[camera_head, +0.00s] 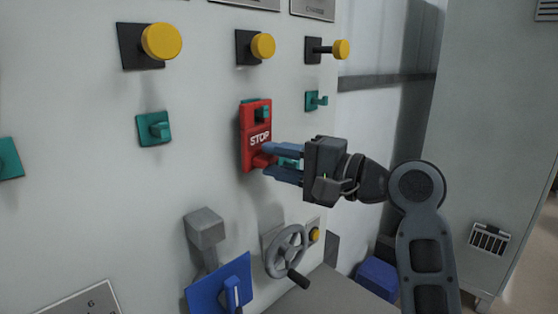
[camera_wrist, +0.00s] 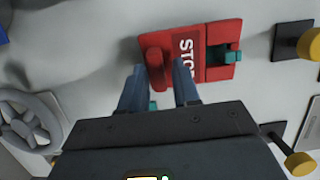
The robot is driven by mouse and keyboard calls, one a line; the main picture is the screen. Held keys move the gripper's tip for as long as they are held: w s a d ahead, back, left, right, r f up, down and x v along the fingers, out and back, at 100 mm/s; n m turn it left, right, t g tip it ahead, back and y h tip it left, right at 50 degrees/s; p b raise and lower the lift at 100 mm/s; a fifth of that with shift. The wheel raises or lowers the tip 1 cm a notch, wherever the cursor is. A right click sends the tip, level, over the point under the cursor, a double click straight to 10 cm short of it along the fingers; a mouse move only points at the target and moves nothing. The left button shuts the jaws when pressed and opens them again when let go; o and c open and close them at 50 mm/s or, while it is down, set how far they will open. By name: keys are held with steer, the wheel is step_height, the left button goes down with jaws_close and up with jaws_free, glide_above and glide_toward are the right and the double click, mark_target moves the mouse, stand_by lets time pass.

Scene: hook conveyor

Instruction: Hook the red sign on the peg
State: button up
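The red sign (camera_head: 256,138), marked STOP, lies upright against the panel. A teal peg (camera_head: 263,114) shows in the opening in its upper part; the wrist view also shows this peg (camera_wrist: 232,57) poking through the sign's (camera_wrist: 217,38) opening. The sign's red handle (camera_wrist: 157,66) sticks out at its lower end. My gripper (camera_head: 268,160) is at this handle, with its blue fingers apart. In the wrist view the fingertips (camera_wrist: 158,64) stand on either side of the handle, with gaps showing. Whether either finger touches it is unclear.
Other teal pegs are on the panel, left (camera_head: 155,129) and right (camera_head: 316,101); another is partly hidden behind my fingers. Yellow knobs (camera_head: 262,46) stick out above. A grey handwheel (camera_head: 287,250) and a lever on a blue plate (camera_head: 218,284) protrude below.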

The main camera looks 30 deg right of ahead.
steer(key=shift+o, duration=1.2)
steer(key=shift+s, duration=0.1)
steer(key=b+v, duration=0.1)
steer(key=v, duration=0.6)
steer(key=shift+s+d, duration=0.25)
steer(key=s+f+n+h, duration=0.1)
steer(key=s+f+h, duration=0.3)
steer(key=s+f, duration=0.55)
steer(key=s+f+h, duration=0.4)
steer(key=f+h, duration=0.1)
steer(key=f, duration=0.9)
steer(key=s+a+n, duration=0.2)
steer(key=s+n, duration=0.3)
steer(key=s, duration=0.6)
steer(key=s+a+n, duration=0.2)
steer(key=s+n, duration=0.3)
steer(key=s, duration=0.7)
steer(key=shift+a+f+h, duration=0.25)
steer(key=shift+f+h, duration=0.1)
steer(key=shift+h, duration=0.05)
